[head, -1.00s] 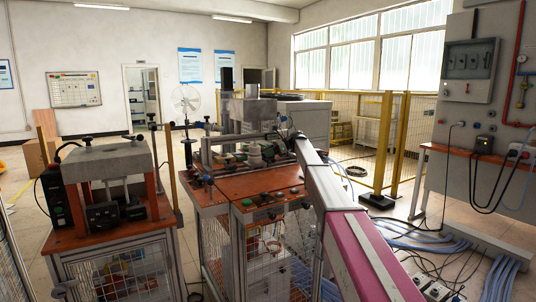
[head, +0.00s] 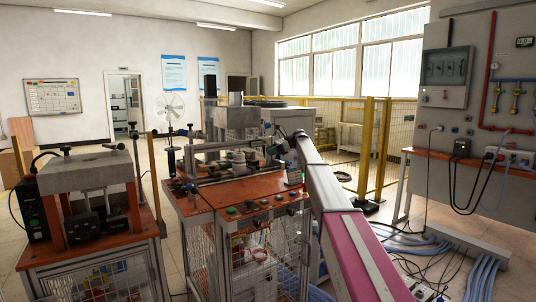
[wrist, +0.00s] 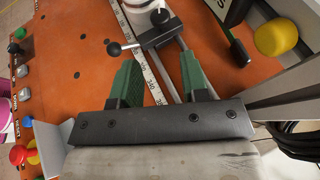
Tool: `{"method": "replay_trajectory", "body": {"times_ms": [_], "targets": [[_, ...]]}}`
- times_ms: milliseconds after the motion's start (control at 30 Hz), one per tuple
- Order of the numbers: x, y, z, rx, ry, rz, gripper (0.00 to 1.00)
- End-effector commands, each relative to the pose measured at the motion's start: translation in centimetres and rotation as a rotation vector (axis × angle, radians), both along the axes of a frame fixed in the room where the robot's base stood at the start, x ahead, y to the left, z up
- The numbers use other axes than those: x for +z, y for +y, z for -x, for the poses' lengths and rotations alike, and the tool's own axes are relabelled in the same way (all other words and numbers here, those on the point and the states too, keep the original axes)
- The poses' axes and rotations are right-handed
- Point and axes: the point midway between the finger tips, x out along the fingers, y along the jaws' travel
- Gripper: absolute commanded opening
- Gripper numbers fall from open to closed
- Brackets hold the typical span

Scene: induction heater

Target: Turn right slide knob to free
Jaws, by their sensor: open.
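In the wrist view a grey slide block (wrist: 158,30) sits on metal rails beside a printed ruler (wrist: 148,75). A knob lever (wrist: 131,44) with a black ball end sticks out from the block to the left, and a second small dark knob (wrist: 157,16) shows on top. My gripper (wrist: 163,62) has green fingers spread apart. It is empty, with the fingertips just short of the block and lever, and not visibly touching them. In the head view my arm reaches to the heater bench (head: 200,203), where the small knobs are too small to tell apart.
The wrist view shows a yellow button (wrist: 277,38) at the right and several coloured buttons along the left edge of the orange top (wrist: 75,60). In the head view another bench (head: 90,225) stands at left, a wall panel (head: 440,125) at right, and cables (head: 430,245) lie on the floor.

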Motion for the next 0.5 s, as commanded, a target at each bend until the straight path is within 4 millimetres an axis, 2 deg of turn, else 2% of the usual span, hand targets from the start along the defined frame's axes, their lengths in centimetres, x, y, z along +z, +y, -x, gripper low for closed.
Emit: {"method": "replay_trajectory", "body": {"times_ms": [167,500], "targets": [[0.0,0.1,0.3,-0.010,0.000,0.001,0.41],[-0.1,0.2,4.1,-0.284,0.000,0.007,0.41]]}}
